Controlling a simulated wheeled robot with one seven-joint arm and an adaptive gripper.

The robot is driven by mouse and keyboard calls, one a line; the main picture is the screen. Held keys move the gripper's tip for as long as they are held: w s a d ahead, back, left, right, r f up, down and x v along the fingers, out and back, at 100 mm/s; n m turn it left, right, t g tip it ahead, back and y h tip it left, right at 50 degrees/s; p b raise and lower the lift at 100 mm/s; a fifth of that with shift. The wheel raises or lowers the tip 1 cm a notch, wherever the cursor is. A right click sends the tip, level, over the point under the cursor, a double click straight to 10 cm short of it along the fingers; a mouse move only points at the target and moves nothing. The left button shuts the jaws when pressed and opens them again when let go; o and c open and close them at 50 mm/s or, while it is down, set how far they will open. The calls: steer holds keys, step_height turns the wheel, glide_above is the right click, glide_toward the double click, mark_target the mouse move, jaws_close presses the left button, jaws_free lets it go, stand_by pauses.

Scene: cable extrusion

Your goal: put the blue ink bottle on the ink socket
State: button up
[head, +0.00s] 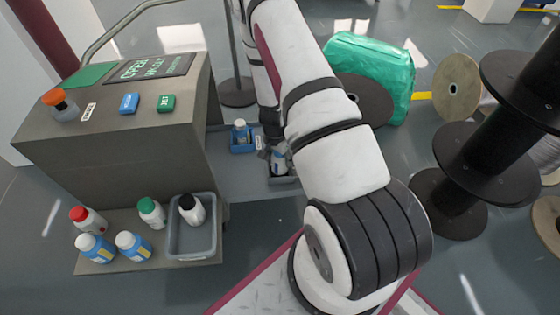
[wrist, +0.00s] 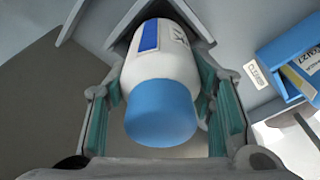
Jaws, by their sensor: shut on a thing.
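The blue ink bottle (wrist: 155,62), white with a blue cap and a blue label stripe, is between the fingers of my gripper (wrist: 163,115) in the wrist view. In the head view the bottle (head: 279,162) shows partly below my gripper (head: 272,143), which is mostly hidden by my arm. My gripper is shut on the bottle. The grey ink socket (head: 284,180) is directly below the bottle, and its walls (wrist: 197,18) show around the bottle's far end. I cannot tell whether the bottle's base touches the socket floor.
A blue cleaner socket (head: 243,147) holding another bottle (head: 239,128) stands just left of the ink socket; it is at right in the wrist view (wrist: 278,48). Black spools (head: 470,160) stand at right.

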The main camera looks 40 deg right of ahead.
steer(key=shift+f, duration=0.85)
steer(key=shift+r, duration=0.1)
steer(key=o, duration=1.3)
